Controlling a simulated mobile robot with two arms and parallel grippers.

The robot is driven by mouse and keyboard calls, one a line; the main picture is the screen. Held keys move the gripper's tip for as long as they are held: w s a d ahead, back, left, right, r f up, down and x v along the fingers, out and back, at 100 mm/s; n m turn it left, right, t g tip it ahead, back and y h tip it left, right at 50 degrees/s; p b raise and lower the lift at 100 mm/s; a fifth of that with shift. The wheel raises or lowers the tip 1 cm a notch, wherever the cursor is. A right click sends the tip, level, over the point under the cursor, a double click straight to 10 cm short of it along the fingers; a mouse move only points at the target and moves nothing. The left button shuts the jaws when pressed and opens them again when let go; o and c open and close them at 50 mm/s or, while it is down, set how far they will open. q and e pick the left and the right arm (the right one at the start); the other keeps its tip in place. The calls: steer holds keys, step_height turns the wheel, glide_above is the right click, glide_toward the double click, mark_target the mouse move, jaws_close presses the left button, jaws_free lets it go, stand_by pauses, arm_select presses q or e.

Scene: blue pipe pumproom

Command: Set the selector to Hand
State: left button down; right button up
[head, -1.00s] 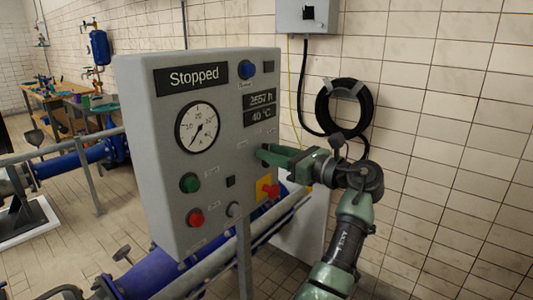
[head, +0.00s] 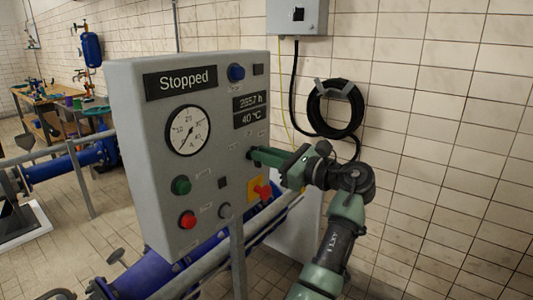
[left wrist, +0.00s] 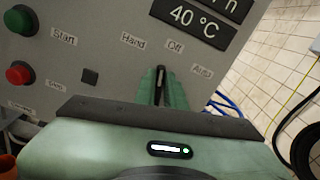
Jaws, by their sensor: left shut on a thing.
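The grey control panel (head: 130,150) stands in the middle of the head view, its display reading "Stopped". My left gripper (head: 254,155) is at the panel's right side, below the 40 °C display, shut on the selector. In the left wrist view, the selector's dark handle (left wrist: 160,76) shows between my left gripper's fingertips (left wrist: 160,88). The labels Hand (left wrist: 133,41), Off (left wrist: 174,47) and Auto (left wrist: 202,70) arc above it. The handle points up in the picture, between Hand and Off; most of the selector is hidden by the fingers. My right gripper is not in view.
Below my gripper is a red switch on a yellow plate (head: 260,190). Green (head: 180,185) and red (head: 187,219) buttons are at lower left. A grey rail (head: 205,270) and blue pipe run below the panel. A black hose coil (head: 335,108) hangs on the tiled wall.

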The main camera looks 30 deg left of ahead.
arm_select(q)
steer(key=shift+s+a+f+n+b, duration=0.1)
steer(key=shift+s+n+b, duration=0.15)
steer(key=shift+n, duration=1.1)
steer(key=shift+s+f+n+b, duration=0.1)
steer(key=shift+n+b, duration=0.15)
steer(key=shift+n, duration=1.1)
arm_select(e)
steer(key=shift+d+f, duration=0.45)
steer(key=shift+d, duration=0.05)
